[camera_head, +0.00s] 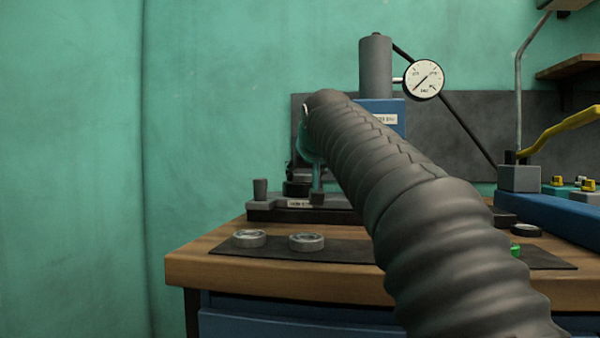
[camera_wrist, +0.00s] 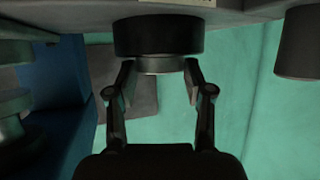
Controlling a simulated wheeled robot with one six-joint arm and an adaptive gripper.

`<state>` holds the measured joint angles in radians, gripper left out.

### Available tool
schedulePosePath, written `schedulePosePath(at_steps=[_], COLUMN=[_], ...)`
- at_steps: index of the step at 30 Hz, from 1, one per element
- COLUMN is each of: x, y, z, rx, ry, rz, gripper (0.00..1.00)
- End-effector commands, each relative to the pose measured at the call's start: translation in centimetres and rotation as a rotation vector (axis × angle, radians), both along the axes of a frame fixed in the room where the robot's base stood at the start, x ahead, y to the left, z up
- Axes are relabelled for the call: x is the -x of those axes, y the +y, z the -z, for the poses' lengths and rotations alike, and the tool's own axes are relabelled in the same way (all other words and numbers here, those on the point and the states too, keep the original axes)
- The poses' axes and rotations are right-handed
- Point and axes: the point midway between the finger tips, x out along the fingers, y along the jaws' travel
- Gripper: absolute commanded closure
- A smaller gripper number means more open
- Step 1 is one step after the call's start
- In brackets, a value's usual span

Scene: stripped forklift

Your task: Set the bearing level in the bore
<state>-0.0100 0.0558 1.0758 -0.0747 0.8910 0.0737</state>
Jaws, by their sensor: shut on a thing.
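In the wrist view, my gripper (camera_wrist: 159,78) is shut on the bearing (camera_wrist: 160,67), a light metal ring between the two fingertips. The bearing meets the face of a wide dark round housing (camera_wrist: 160,36), and its edge looks about parallel to that face. How deep it sits in the bore cannot be seen. In the head view, the dark housing (camera_head: 297,188) shows partly on the press base plate (camera_head: 275,215). My ribbed arm hides most of my gripper and the bearing there.
Two loose metal rings, left (camera_head: 249,238) and right (camera_head: 306,241), lie on the dark mat (camera_head: 340,250). The press column with ram (camera_head: 375,66) and dial gauge (camera_head: 424,79) stands behind. A post (camera_head: 260,189) rises at the plate's left; another post (camera_wrist: 300,42) shows beside the housing.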

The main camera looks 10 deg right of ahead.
Motion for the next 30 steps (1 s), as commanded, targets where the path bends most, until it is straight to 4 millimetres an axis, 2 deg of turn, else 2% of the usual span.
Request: schedulePosePath(at_steps=[11,12,15,22,23,24,25,30], x=[0.02,0.02,0.02,0.01,-0.02,-0.01,-0.01,-0.01], y=[0.00,0.00,0.00,-0.01,0.00,0.00,0.00,0.00], z=[0.19,0.19,0.19,0.22,0.26,0.27,0.27,0.25], rx=[0.000,0.000,0.000,0.000,0.000,0.000,0.000,0.000], ry=[-0.001,-0.001,-0.001,-0.001,0.000,0.001,0.001,0.000], rz=[0.000,0.000,0.000,0.000,0.000,0.000,0.000,0.000], gripper=[0.87,0.43,0.19,0.19,0.14,0.04,0.00,0.00])
